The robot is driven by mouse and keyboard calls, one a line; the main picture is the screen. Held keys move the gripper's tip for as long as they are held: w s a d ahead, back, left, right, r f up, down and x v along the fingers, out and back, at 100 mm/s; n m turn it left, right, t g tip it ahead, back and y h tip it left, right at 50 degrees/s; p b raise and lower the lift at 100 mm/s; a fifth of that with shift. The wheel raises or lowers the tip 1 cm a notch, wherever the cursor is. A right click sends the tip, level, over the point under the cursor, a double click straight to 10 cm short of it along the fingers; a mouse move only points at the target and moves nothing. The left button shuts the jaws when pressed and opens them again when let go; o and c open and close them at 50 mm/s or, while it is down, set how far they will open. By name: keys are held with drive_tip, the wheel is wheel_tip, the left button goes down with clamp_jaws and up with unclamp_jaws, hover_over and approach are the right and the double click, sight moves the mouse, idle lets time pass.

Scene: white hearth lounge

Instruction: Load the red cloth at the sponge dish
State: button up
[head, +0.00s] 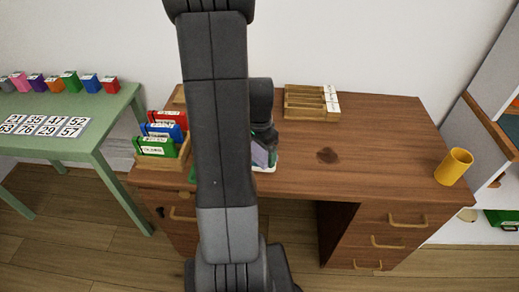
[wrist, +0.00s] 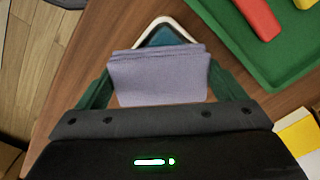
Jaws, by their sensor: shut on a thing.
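My gripper (wrist: 158,78) is shut on a folded lavender-grey cloth (wrist: 160,76), with a green finger on each side of it. In the head view my gripper (head: 264,143) is low over the desk, partly behind my arm, and the lavender cloth (head: 261,156) shows below it. A teal dish (wrist: 165,36) with a white rim lies just beyond and under the cloth; most of it is hidden. I cannot tell whether the cloth touches the dish. No red cloth shows in either view; the held cloth is lavender.
A green tray (wrist: 232,45) with a red piece (wrist: 258,17) and a yellow piece lies beside the dish. On the desk (head: 370,140) stand a file rack (head: 177,161), a wooden organiser (head: 305,103) and a yellow cup (head: 454,166). The desk's right half is mostly clear.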

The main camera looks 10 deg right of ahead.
sight(259, 151)
drive_tip(key=shift+r+p, duration=2.65)
drive_tip(key=shift+r, duration=0.85)
drive_tip(key=shift+f, duration=0.1)
